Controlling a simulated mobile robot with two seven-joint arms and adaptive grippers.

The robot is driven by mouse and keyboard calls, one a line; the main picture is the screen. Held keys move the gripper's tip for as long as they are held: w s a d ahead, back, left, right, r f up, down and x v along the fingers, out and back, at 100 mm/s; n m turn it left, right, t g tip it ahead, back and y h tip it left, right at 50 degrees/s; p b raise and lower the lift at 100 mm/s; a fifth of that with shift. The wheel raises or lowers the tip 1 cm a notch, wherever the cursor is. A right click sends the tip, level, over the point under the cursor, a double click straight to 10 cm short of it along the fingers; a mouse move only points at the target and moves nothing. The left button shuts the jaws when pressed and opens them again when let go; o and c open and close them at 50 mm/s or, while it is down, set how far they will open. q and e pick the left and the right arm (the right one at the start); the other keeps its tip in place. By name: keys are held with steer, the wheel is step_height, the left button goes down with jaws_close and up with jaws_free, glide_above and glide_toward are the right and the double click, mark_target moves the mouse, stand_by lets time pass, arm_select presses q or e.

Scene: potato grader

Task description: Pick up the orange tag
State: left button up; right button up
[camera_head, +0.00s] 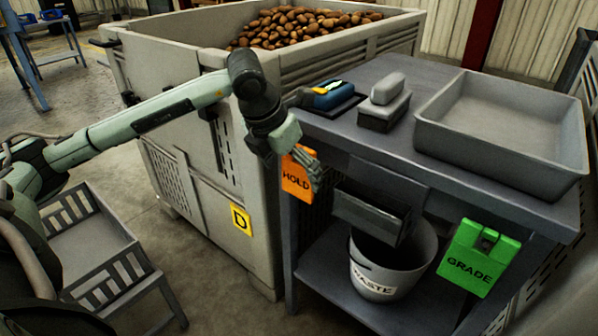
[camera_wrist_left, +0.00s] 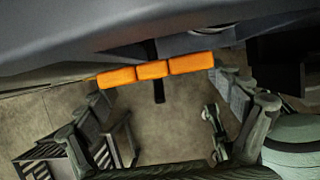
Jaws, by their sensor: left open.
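The orange tag (camera_head: 297,176), marked HOLD, hangs upright at the left front corner of the grey bench. In the left wrist view its orange top edge (camera_wrist_left: 152,70) shows as a row of three pieces below the bench edge. My left gripper (camera_head: 311,170) is in front of the tag and covers part of its right side in the head view. In the left wrist view the fingers of my left gripper (camera_wrist_left: 165,110) are spread wide with nothing between them, and the tag lies just beyond them. My right gripper is not in view.
The bench (camera_head: 400,150) carries a grey tray (camera_head: 500,150), a grey block-shaped item (camera_head: 385,105) and a blue item (camera_head: 333,95). A green GRADE tag (camera_head: 478,258) hangs at right. A WASTE bucket (camera_head: 378,285) stands below. A potato bin (camera_head: 200,130) stands left of the bench.

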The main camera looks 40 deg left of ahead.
mark_target(296, 176)
arm_select(q)
steer(key=x, duration=0.3)
steer(key=shift+w+d+f, duration=0.1)
steer(key=shift+d+f, duration=0.05)
steer(key=c, duration=1.3)
steer(key=shift+c, duration=0.2)
